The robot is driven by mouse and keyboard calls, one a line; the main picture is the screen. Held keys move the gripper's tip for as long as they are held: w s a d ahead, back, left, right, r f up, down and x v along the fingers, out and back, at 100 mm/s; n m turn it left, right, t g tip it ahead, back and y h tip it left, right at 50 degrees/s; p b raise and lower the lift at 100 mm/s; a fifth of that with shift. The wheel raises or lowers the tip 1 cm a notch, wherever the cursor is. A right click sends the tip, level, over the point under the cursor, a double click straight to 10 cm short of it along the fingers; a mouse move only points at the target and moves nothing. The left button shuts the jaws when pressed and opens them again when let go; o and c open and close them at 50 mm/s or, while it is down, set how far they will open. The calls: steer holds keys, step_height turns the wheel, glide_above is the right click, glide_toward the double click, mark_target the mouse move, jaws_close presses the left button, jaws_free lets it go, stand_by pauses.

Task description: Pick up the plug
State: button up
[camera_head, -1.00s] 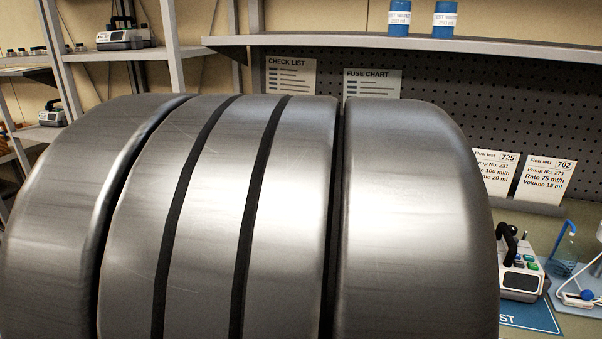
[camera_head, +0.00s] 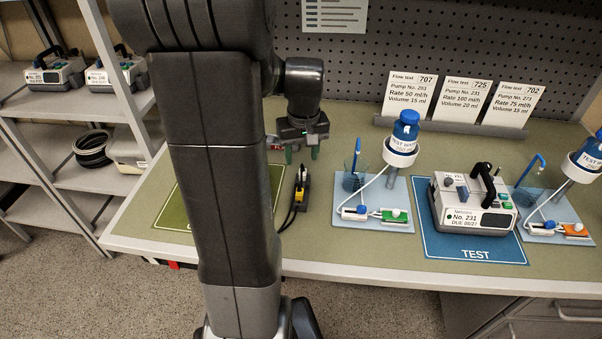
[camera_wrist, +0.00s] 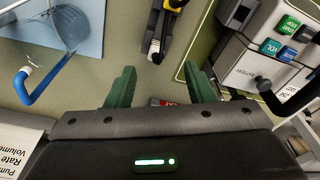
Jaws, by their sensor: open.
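A black and yellow object (camera_head: 299,190) lies on the bench left of the nearer blue test tray, with a dark cable at its lower end. It looks like the plug on a dark base; I cannot tell plug from base for sure. In the wrist view the plug (camera_wrist: 156,38) shows at the top centre, beyond the fingertips. My gripper (camera_head: 301,153) is open and empty above the bench, behind the plug in the head view. In the wrist view my gripper's (camera_wrist: 159,72) two green fingers are apart, with bare bench between their tips.
A blue tray (camera_head: 345,235) with beaker and bottle stands right of the plug. A pump (camera_head: 470,200) sits on the TEST mat (camera_head: 430,225). Another pump (camera_wrist: 265,60) is close beside the right finger in the wrist view. A partly hidden red item (camera_wrist: 162,102) lies between the finger bases.

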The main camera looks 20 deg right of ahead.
mark_target(303, 167)
steer(key=shift+w+d+f+p, duration=0.1)
steer(key=shift+w+f, duration=0.05)
steer(key=shift+f, duration=0.9)
steer(key=shift+w+d+f+p, duration=0.1)
steer(key=shift+w+f+p, duration=0.05)
steer(key=shift+f, duration=0.95)
steer(key=shift+w+d+f+p, duration=0.1)
steer(key=shift+w+f, duration=0.05)
steer(key=shift+f, duration=0.9)
steer(key=shift+c, duration=0.2)
steer(key=c, duration=1)
